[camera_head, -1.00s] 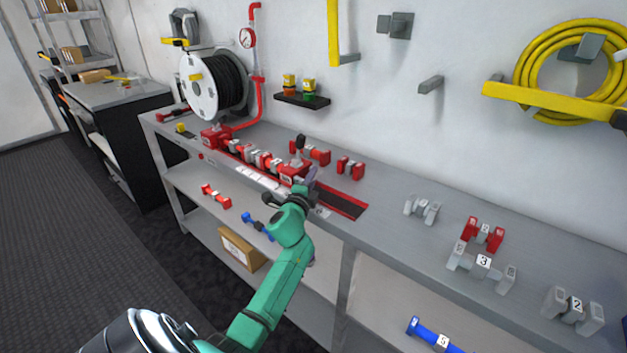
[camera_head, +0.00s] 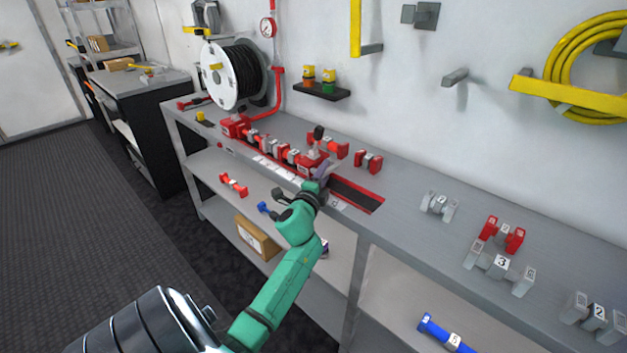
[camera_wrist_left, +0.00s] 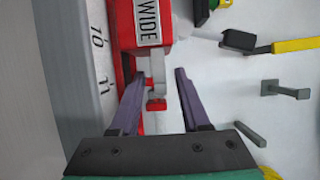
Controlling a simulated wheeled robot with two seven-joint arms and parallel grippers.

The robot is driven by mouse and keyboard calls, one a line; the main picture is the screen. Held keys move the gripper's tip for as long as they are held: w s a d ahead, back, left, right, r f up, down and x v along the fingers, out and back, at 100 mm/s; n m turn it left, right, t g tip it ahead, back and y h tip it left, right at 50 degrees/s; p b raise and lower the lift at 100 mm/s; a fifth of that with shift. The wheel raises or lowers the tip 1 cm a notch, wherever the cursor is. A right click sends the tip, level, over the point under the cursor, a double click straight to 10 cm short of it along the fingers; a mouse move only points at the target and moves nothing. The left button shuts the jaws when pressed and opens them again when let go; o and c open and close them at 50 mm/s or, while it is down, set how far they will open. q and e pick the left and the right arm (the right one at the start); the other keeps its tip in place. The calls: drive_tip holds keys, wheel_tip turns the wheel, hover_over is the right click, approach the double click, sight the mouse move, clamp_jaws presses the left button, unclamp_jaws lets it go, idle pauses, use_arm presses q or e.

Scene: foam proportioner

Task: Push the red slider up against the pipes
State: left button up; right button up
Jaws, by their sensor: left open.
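The red slider (camera_head: 310,163), with a black-topped lever, sits on the red track along the bench. To its left on the track is a row of red and grey pipes (camera_head: 266,143). My left gripper (camera_head: 323,171) is at the slider's right end. In the left wrist view the slider (camera_wrist_left: 148,10) carries a "WIDE" label, and a small red-and-grey fitting projects from it between the open fingers (camera_wrist_left: 156,90). I cannot tell whether the fingers touch it. Whether a gap separates slider and pipes is unclear. My right gripper is not in view.
The track's dark end (camera_head: 356,194) is bare to the right of the gripper. Loose red pipes (camera_head: 368,161) lie behind it. More grey and red pieces (camera_head: 501,235) stand farther right. A hose reel (camera_head: 235,75) and wall shelf (camera_head: 321,91) are behind the bench.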

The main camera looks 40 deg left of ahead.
use_arm(q)
drive_tip(key=v, duration=1.2)
drive_tip(key=shift+b, duration=0.4)
drive_tip(key=shift+a, duration=0.1)
